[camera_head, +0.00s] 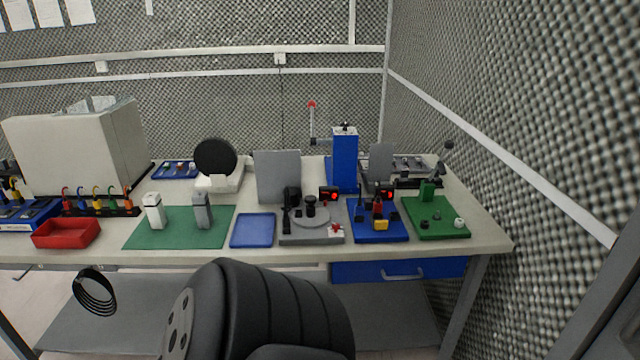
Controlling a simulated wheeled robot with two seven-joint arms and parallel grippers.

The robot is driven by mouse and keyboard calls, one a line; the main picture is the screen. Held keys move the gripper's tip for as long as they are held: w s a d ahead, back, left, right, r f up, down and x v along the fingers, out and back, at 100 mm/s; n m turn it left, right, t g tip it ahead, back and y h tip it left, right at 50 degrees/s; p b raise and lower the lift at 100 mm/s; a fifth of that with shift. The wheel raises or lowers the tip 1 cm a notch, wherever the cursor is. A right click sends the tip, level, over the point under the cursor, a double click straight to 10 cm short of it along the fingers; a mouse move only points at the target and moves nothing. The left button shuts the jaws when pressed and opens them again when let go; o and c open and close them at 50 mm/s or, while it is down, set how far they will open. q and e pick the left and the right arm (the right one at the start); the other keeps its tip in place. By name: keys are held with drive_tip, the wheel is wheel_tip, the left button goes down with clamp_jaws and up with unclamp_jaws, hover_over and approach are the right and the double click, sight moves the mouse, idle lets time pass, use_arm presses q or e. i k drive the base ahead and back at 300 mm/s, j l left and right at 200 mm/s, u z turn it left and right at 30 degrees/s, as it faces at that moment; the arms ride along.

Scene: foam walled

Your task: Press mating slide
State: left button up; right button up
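A blue upright press-like device (343,158) stands at the back right of the bench, with a lever ending in a red knob (312,104). In front of it a grey fixture (311,236) carries a round plate and black parts. A blue base (378,234) to its right holds a yellow block (381,224) and small black and red parts. A green base (436,228) at the right holds a green block and small knobs. I cannot tell which part is the mating slide. Neither of my grippers is in view.
The bench (480,240) is crowded along its back. A blue tray (253,230) is empty; a green mat (178,236) holds a white and a grey block. A red bin (67,232) sits left. A dark ribbed body (285,305) hides part of the bench's front.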

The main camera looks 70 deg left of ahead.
sight(378, 223)
drive_tip(key=l+u, duration=0.1)
drive_tip(key=u, duration=1.9)
drive_tip(key=k+j, duration=0.05)
